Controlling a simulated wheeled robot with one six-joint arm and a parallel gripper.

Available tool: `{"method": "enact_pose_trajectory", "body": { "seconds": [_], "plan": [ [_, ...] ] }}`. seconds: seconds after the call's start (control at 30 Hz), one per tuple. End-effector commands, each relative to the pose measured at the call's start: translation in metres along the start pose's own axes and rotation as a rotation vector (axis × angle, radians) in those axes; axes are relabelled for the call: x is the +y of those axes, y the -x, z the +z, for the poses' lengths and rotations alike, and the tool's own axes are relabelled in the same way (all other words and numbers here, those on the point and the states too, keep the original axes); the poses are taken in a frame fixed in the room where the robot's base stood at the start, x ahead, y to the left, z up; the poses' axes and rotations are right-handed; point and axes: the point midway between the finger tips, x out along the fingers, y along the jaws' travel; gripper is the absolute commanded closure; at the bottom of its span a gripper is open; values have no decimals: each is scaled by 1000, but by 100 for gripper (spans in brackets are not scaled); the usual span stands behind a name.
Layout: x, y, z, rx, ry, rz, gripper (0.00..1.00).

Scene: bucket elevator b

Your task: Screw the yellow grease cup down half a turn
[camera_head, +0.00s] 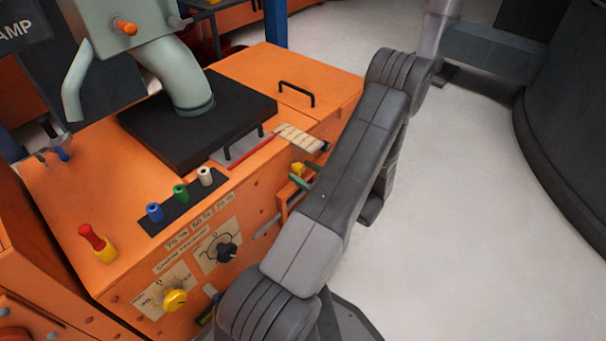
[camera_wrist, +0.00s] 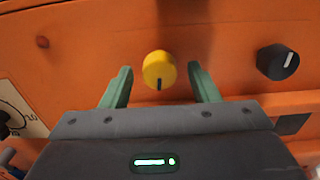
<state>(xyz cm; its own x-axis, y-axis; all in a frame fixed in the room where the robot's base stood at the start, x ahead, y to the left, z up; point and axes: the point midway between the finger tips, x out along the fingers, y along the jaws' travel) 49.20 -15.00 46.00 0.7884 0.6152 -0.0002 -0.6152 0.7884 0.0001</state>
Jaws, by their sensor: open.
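The yellow grease cup (camera_wrist: 159,69) is a round yellow cap with a dark line pointing down, on the orange front panel in the wrist view. My gripper (camera_wrist: 160,75) is open, with one green finger on each side of the cup. A gap shows on both sides, so neither finger appears to touch it. In the head view the yellow cup (camera_head: 297,168) shows small on the orange cabinet's side face, close to the green fingers of my gripper (camera_head: 301,175). My arm hides part of that area.
A black knob (camera_wrist: 277,62) with a white line sits right of the cup in the wrist view. A dial plate (camera_wrist: 14,118) is at left. In the head view another yellow knob (camera_head: 174,299) is on the cabinet's front. The floor (camera_head: 460,220) at right is clear.

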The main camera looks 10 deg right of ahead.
Motion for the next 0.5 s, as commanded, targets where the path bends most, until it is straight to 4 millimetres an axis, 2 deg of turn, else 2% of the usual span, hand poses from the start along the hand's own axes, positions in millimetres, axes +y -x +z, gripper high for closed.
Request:
{"method": "enact_pose_trajectory", "body": {
  "seconds": [0.37,0.5],
  "plan": [
    [0,-7,0,0,0,-1,45],
    [0,-6,0,0,0,-1,69]
  ]
}}
